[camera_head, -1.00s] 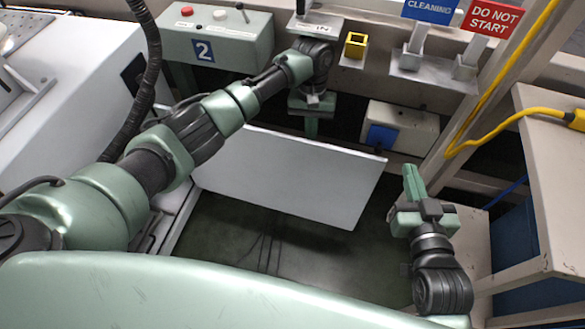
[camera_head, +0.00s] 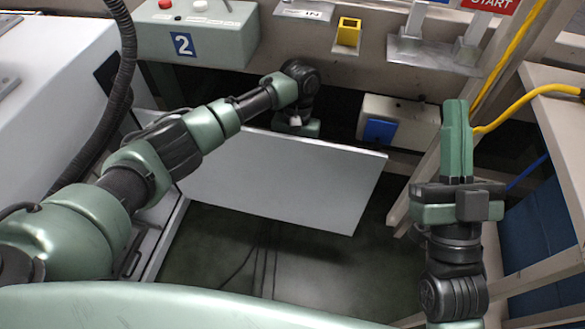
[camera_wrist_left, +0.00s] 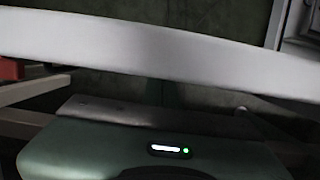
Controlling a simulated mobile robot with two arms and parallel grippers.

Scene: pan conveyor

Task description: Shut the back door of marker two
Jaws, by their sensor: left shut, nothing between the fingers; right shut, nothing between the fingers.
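The back door (camera_head: 280,185) is a pale grey panel standing open, reaching out to the right from the white body of marker two (camera_head: 50,85). Its top edge crosses the left wrist view as a broad pale band (camera_wrist_left: 160,45). My left gripper (camera_head: 296,127) is at the far side of the panel, near its top edge; its fingers are hidden behind the door. I cannot tell whether it touches the panel. In the left wrist view its green housing fills the bottom. My right gripper (camera_head: 456,108) is shut and empty, pointing up, right of the door and apart from it.
A control box marked 2 (camera_head: 195,35) stands at the back left. A yellow holder (camera_head: 348,32) and grey brackets (camera_head: 435,50) sit on the back rail. A white box with a blue panel (camera_head: 395,122) is behind the door. A table (camera_head: 560,85) with a yellow cable is at right.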

